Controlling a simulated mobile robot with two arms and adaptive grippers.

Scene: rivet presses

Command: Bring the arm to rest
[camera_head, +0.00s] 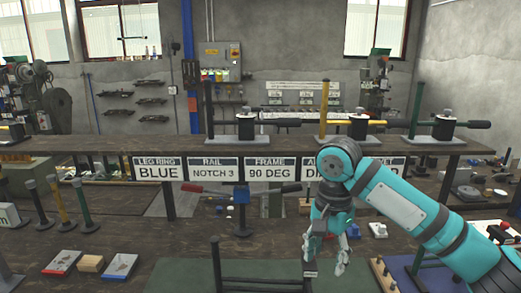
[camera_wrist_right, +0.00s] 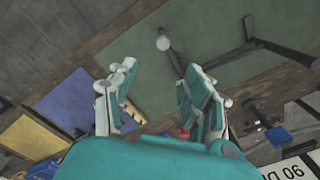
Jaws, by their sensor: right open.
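My right arm (camera_head: 405,210) is teal and reaches in from the right edge of the head view. It bends at the elbow, and the right gripper (camera_head: 326,258) hangs pointing down over the front of the workbench. In the wrist view the right gripper (camera_wrist_right: 158,85) has its two fingers spread apart, with nothing held between them. Below it lies a green mat (camera_wrist_right: 125,40) with a dark metal frame (camera_wrist_right: 225,60) on it. My left gripper does not show in either view.
A raised shelf (camera_head: 270,147) carries several presses with long levers. Sign boards (camera_head: 212,168) hang from its front. Upright posts (camera_head: 62,205) and small cards (camera_head: 62,262) are at left. A wooden block (camera_head: 382,272) with pegs stands right of the gripper.

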